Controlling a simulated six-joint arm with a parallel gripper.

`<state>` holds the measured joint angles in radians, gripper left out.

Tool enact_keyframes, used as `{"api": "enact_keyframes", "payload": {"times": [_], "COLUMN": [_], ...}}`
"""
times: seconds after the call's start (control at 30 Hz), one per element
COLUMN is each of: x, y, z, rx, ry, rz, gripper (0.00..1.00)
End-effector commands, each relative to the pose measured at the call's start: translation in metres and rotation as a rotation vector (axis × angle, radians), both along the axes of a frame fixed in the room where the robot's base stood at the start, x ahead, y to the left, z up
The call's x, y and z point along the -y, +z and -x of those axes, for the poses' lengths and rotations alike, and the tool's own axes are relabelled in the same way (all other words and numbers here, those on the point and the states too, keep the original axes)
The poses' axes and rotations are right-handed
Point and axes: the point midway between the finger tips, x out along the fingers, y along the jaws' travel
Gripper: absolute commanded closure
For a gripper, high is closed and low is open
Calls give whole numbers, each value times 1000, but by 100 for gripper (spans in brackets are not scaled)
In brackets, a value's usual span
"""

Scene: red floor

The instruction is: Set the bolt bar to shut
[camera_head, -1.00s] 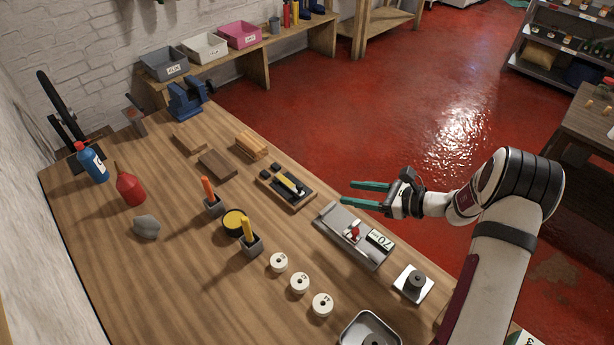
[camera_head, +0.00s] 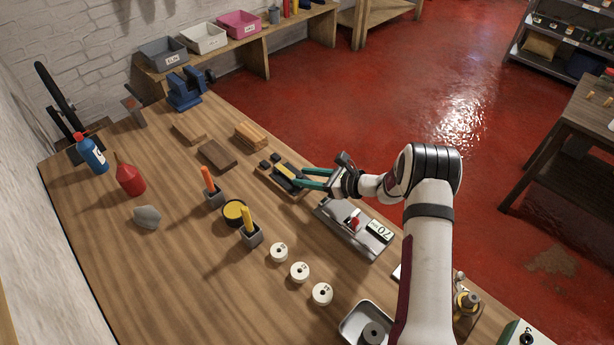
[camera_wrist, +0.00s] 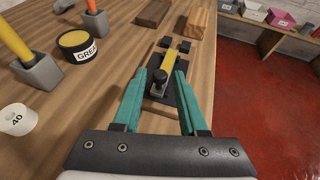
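The bolt bar is a yellow bar (camera_head: 286,172) on a black mount with a wooden base (camera_head: 268,181). In the wrist view the yellow bar (camera_wrist: 169,60) runs away from me toward two small black blocks (camera_wrist: 174,44). Whether its far end sits between those blocks I cannot tell. A dark round knob (camera_wrist: 159,80) stands at the bar's near end. My gripper (camera_head: 304,178) is open, at the near end of the bolt. In the wrist view its teal fingers (camera_wrist: 160,74) lie on either side of the knob, with gaps visible; contact is not seen.
A metal scale-like device (camera_head: 352,226) with a red part and a "70" plate stands close beside the gripper. Wood blocks (camera_head: 217,156) lie beyond the bolt. A grease tin (camera_head: 235,213), pen-like holders (camera_head: 251,234) and white discs (camera_head: 300,271) stand on the left side.

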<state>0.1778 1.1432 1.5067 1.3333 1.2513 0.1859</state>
Motion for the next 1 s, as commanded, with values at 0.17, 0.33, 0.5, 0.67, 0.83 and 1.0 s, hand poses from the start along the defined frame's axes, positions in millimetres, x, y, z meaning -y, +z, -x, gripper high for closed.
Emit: {"api": "enact_keyframes", "payload": {"times": [0.17,0.33,0.5,0.67,0.83,1.0], "x": [0,0,0,0,0,0], "y": [0,0,0,0,0,0], "z": [0,0,0,0,1,1], "rx": [0,0,0,0,0,0], "ry": [0,1,1,1,1,1], "rz": [0,0,0,0,0,0], "gripper": [93,100,100,100,100,100]}}
